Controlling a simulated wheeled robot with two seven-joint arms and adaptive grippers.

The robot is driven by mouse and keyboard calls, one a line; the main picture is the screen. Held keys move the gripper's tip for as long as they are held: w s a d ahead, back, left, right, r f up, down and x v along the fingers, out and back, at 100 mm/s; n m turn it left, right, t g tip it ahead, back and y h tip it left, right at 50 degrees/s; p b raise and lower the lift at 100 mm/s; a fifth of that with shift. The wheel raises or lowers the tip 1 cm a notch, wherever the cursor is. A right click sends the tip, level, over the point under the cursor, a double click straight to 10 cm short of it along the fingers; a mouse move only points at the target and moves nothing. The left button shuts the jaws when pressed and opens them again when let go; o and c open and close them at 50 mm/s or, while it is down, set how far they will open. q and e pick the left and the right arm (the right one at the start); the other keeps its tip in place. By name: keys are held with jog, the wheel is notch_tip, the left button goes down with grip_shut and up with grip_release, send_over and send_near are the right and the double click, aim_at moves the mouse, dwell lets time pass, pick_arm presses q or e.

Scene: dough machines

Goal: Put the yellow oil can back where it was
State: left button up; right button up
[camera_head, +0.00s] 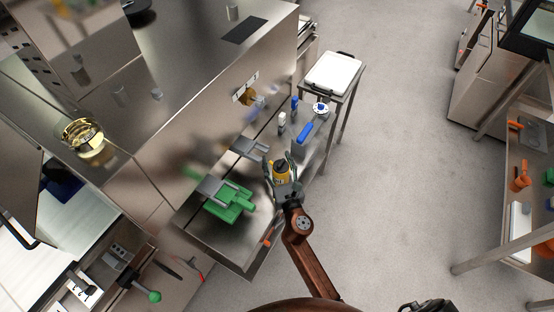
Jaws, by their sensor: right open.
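The yellow oil can (280,174), with a dark top, is at the right edge of the long steel work shelf. My right gripper (284,168) is around it, with a finger on either side. The fingers are open, and I cannot tell whether they touch the can. The can looks upright. Its base is hidden by the gripper, so I cannot see clearly whether it rests on the shelf. My left gripper is not in view.
On the steel shelf (222,241) lie a green tool (231,202), grey scrapers (250,148), a blue-handled item (306,131) and small bottles (282,122). A white-topped cart (333,74) stands beyond. Open floor (400,170) lies to the right.

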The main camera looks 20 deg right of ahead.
aim_at(283, 180)
jog(key=s, duration=0.5)
jog(key=s+a, duration=0.1)
jog(key=s, duration=0.1)
jog(key=shift+s+f, duration=0.1)
jog(key=shift+s, duration=0.15)
jog(key=s, duration=0.3)
jog(key=shift+a, duration=0.15)
jog(key=shift+s, duration=0.35)
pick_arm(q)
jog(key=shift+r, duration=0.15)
